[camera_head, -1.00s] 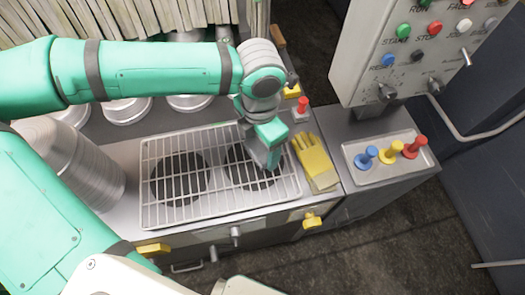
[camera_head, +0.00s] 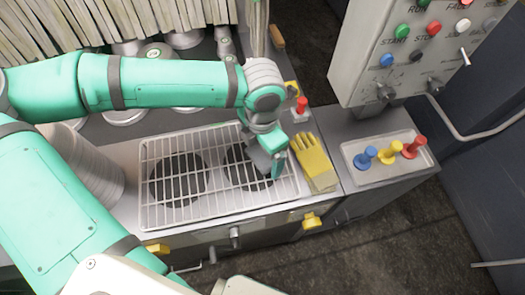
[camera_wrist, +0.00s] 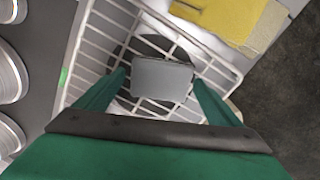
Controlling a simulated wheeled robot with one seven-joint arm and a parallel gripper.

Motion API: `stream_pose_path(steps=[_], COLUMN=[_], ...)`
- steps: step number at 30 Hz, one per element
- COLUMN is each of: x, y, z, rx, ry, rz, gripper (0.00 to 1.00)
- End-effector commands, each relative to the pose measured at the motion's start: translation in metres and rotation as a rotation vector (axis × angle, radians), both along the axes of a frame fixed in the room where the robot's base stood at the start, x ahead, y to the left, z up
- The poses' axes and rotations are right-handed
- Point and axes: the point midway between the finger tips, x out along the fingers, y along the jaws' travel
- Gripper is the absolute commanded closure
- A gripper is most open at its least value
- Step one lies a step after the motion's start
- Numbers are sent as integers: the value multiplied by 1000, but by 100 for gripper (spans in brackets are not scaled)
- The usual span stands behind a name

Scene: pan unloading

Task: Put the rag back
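A flat grey rectangular piece, which looks like the folded rag (camera_wrist: 163,80), sits between the two green fingers of my gripper (camera_wrist: 160,78) in the wrist view. The fingers appear to close on its two sides. In the head view my gripper (camera_head: 268,162) hangs over the right part of the white wire rack (camera_head: 213,206), above the right dark round opening. The grey rag (camera_head: 257,158) shows there beside the green finger. I cannot tell whether it touches the rack.
A yellow glove (camera_head: 313,157) lies just right of the rack. A red knob (camera_head: 301,105) stands behind it. A tray (camera_head: 375,178) with blue, yellow and red pegs is further right, under a control panel (camera_head: 400,60). Stacked metal pans (camera_head: 92,165) stand left.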

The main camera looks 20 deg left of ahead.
Motion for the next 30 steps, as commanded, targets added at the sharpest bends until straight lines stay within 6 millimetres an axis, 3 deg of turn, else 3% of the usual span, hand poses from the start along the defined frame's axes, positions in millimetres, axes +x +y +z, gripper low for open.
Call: stream_pose_path(steps=[7, 11, 24, 30], x=[0, 0, 1, 1], y=[0, 2, -1, -1], z=[2, 13, 96, 118], rx=[0, 1, 1, 0], ry=[-1, -2, -3, -1], rz=[1, 4, -2, -2], gripper=[12, 12, 12, 12])
